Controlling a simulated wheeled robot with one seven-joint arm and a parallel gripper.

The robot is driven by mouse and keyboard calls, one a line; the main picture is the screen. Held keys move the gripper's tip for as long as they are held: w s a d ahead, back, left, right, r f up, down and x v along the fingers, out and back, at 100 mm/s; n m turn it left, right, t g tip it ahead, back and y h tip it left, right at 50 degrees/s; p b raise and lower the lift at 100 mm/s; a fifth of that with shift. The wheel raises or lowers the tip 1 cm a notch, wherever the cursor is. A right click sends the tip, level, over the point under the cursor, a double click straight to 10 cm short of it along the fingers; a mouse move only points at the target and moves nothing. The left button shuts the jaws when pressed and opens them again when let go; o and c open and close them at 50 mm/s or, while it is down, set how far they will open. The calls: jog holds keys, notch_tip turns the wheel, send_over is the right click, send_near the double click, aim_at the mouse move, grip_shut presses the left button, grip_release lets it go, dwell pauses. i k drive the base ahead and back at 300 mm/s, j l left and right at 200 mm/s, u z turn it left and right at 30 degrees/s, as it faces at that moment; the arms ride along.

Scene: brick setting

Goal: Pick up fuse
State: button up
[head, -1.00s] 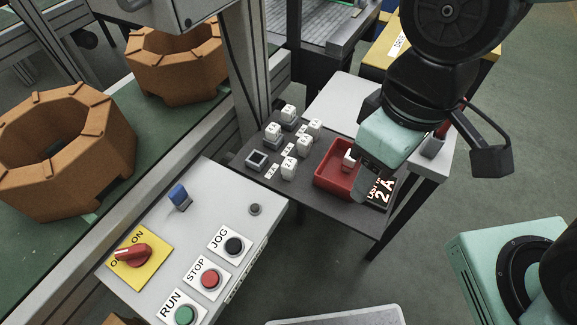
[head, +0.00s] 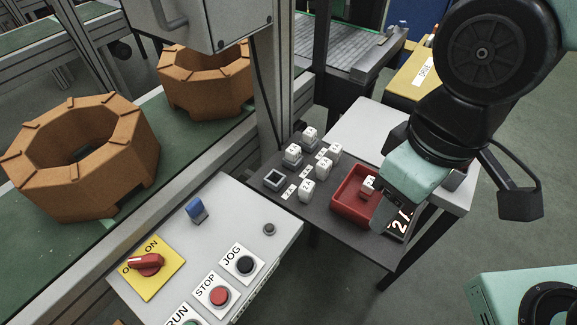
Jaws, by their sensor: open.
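Several small white block-shaped fuses (head: 307,190) with printed tops stand on a dark grey board (head: 335,232), some in square sockets. One more white fuse (head: 369,184) sits in the red tray (head: 352,213) at the board's right. My gripper (head: 382,203) reaches down over the right side of this tray, close beside that fuse. It is open. Its fingers are mostly hidden behind its mint-green housing, so I cannot tell whether they touch the fuse. A black label with white characters (head: 399,222) lies right of the tray, partly covered by my gripper.
An empty square socket (head: 274,179) is at the board's left. A control panel (head: 215,255) with buttons and a red switch stands in front. A metal post (head: 273,80) rises behind the board. Brown octagonal rings (head: 85,190) sit on the green conveyor at left.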

aim_at(307, 189)
jog(key=i+l+u, duration=0.1)
jog(key=l+u, duration=0.7)
jog(key=i+l+u, duration=0.1)
jog(key=l+u, duration=0.15)
jog(key=u, duration=0.15)
